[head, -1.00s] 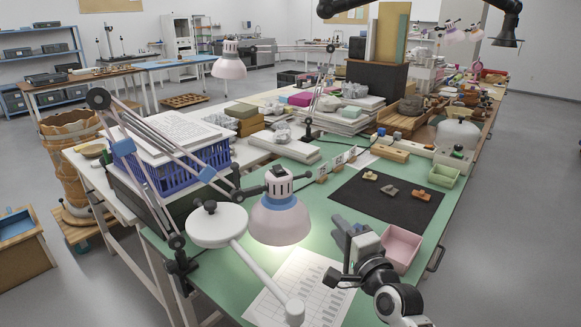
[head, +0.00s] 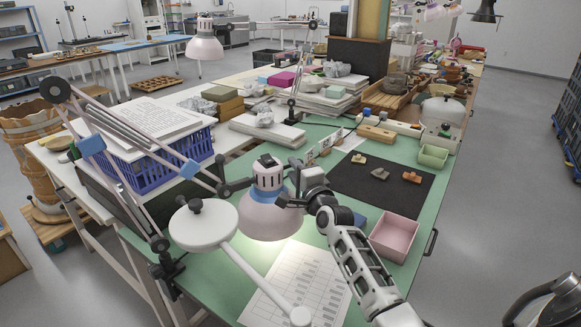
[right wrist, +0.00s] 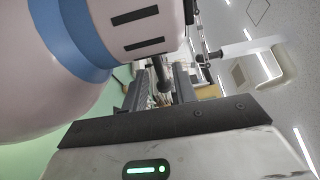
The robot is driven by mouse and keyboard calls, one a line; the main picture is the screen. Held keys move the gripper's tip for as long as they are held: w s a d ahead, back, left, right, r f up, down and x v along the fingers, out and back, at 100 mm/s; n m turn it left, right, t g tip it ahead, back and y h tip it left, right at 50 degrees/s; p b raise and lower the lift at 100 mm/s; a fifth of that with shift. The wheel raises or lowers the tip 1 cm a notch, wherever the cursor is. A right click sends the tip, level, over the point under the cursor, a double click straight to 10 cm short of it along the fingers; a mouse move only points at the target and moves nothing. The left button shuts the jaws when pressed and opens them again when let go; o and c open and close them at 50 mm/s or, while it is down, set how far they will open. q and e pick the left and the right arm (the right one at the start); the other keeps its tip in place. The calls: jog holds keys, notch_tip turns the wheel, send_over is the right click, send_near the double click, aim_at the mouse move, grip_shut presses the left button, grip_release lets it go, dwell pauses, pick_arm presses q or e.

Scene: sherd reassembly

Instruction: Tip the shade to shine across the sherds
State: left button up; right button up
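The lamp's pink shade (head: 270,218) has a blue band and a white cap with dark slots, and hangs opening down. Its light falls on the printed sheet (head: 298,285) below. Three small sherds, a tan one (head: 359,158), a grey one (head: 380,174) and an orange-brown one (head: 411,177), lie apart on the black mat (head: 345,182), right of the lamp. My right gripper (head: 290,195) is at the shade's right side. In the right wrist view its fingers (right wrist: 160,90) stand apart, with a dark stem from the shade's cap between them; contact is unclear. My left gripper is out of view.
A blue crate with papers (head: 160,172) is at the left.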

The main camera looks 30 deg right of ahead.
jog(key=shift+w+d, duration=0.2)
jog(key=shift+w, duration=1.15)
grip_shut()
